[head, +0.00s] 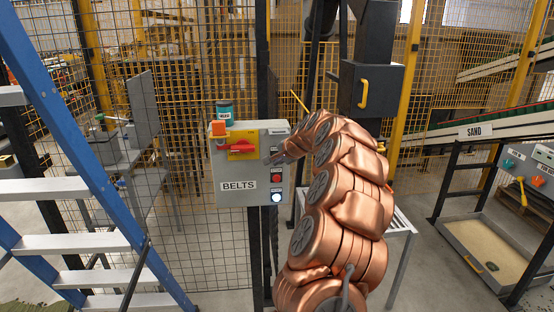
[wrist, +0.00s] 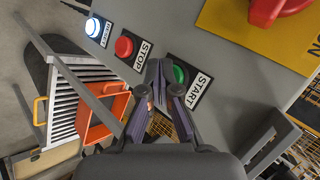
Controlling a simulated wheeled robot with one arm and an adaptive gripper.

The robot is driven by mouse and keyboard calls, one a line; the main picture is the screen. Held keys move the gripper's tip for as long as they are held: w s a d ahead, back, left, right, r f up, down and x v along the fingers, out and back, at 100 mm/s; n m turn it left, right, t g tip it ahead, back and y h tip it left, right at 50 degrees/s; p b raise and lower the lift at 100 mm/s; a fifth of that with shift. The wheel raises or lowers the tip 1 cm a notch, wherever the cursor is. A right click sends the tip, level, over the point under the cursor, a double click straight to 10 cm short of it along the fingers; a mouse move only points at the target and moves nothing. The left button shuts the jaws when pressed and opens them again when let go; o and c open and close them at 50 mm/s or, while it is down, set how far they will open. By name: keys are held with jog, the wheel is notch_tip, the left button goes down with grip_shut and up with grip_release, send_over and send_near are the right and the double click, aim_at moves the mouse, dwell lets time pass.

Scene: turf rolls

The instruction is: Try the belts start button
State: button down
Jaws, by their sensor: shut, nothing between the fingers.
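The grey box labelled BELTS (head: 230,172) stands mid-left in the head view. In the wrist view, its green START button (wrist: 180,74) has its label beside it and is partly covered by my fingers. The red STOP button (wrist: 124,46) and a lit white button (wrist: 92,27) lie in a row beyond it. The head view also shows the red button (head: 277,178) and the lit one (head: 277,197). My gripper (wrist: 166,72) is shut and empty, its tips right at the green button. I cannot tell whether they touch it.
A blue ladder (head: 70,130) stands left. A SAND station (head: 476,131) is at right. Mesh fencing runs behind.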

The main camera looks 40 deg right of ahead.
dwell(0.6)
jog(key=shift+s+a, duration=0.45)
jog(key=shift+s, duration=0.15)
jog(key=s+a, duration=0.1)
jog(key=s, duration=0.1)
jog(key=s+a+b, duration=0.1)
jog(key=s+a, duration=0.1)
dwell(0.6)
jog(key=shift+a, duration=0.1)
dwell(0.6)
